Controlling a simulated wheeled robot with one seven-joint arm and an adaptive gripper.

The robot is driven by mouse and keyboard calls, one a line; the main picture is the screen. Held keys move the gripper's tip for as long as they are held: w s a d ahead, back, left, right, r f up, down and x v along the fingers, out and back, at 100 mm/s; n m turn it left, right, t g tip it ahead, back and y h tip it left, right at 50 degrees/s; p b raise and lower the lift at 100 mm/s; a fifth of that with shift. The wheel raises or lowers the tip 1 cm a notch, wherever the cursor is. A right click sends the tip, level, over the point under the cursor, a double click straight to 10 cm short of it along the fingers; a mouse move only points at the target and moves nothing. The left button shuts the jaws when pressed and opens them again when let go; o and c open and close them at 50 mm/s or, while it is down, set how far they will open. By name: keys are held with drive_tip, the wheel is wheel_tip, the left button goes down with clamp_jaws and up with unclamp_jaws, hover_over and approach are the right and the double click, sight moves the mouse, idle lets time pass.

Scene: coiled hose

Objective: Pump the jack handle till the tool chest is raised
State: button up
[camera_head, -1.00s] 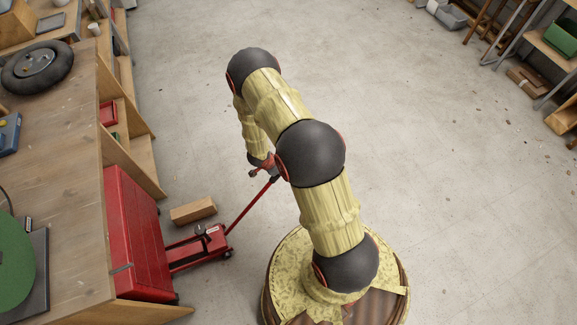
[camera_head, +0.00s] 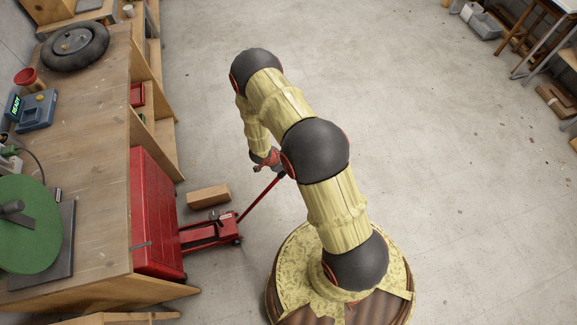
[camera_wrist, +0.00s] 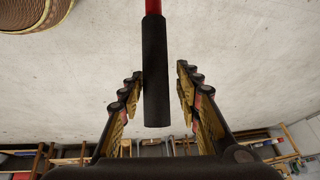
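The red tool chest (camera_head: 157,215) stands at the bench's right side in the head view; whether it is off the floor cannot be told. The red floor jack (camera_head: 212,230) points its low frame at the chest, its front end hidden there. The jack handle (camera_head: 258,199) slants up and right from the jack toward my gripper (camera_head: 269,160). In the wrist view, the handle's black grip (camera_wrist: 156,75) hangs between the two fingers of my gripper (camera_wrist: 160,78). The fingers are apart, with a visible gap on the grip's right side; contact on the left cannot be told.
A wooden block (camera_head: 209,196) lies on the floor behind the jack. The workbench (camera_head: 95,160) fills the left, carrying a wheel (camera_head: 75,46), a green disc (camera_head: 25,240) and a blue device (camera_head: 36,111). The floor right of my arm is clear up to shelving at the far right.

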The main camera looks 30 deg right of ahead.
drive_tip(key=shift+o, duration=0.6)
drive_tip(key=shift+s, duration=0.15)
drive_tip(key=v, duration=1.2)
